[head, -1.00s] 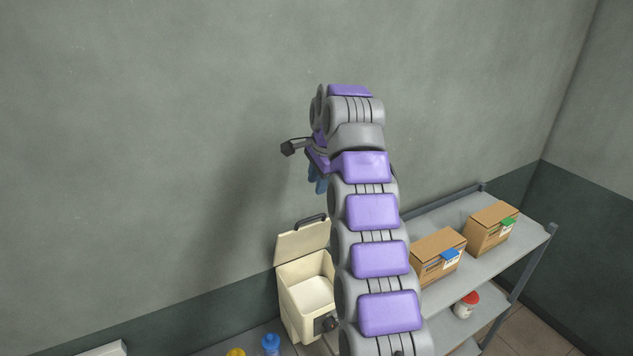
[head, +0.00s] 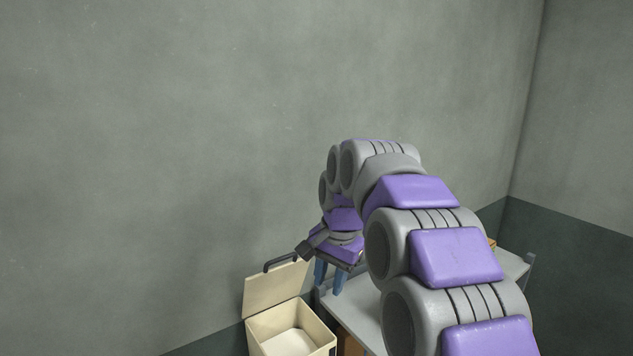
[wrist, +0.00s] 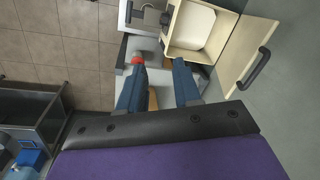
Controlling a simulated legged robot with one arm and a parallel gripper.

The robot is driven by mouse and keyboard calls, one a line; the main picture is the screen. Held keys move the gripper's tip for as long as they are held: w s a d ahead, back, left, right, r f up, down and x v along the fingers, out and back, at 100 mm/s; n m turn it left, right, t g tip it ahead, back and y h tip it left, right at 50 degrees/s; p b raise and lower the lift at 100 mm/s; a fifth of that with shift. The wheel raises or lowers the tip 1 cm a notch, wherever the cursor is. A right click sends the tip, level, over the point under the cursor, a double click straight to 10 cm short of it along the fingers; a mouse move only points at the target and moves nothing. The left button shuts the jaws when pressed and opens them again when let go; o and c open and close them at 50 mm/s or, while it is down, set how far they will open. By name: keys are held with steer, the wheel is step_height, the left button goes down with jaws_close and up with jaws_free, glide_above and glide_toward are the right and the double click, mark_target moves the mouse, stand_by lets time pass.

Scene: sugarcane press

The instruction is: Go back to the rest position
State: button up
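My gripper (head: 330,280) hangs at the end of my arm, in front of the wall, just right of a beige bin with its lid open (head: 262,288). Its two blue fingers point down. In the wrist view my gripper (wrist: 160,72) shows both blue fingers spread apart, with a clear gap and nothing held between them. The open bin also shows in the wrist view (wrist: 176,50), beyond the fingertips.
A grey shelf (head: 352,308) stands behind and below my arm, and my arm hides much of it. A red-lidded jar (wrist: 138,60) shows by the left fingertip in the wrist view. Tiled floor (wrist: 60,50) lies to the left there. The wall above is bare.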

steer(key=s+d+f+n+g+b, duration=0.1)
steer(key=s+d+f+n+b, duration=0.1)
steer(key=s+f, duration=0.7)
steer(key=s+d+f+n+g+h+b, duration=0.1)
steer(key=s+d+f+b, duration=0.4)
steer(key=s, duration=1.1)
steer(key=s+d+f+n+b, duration=0.3)
steer(key=s+f+b, duration=0.3)
steer(key=s+f, duration=0.7)
steer(key=shift+d+f+g, duration=0.4)
steer(key=shift+d+f, duration=0.1)
steer(key=shift+d, duration=0.2)
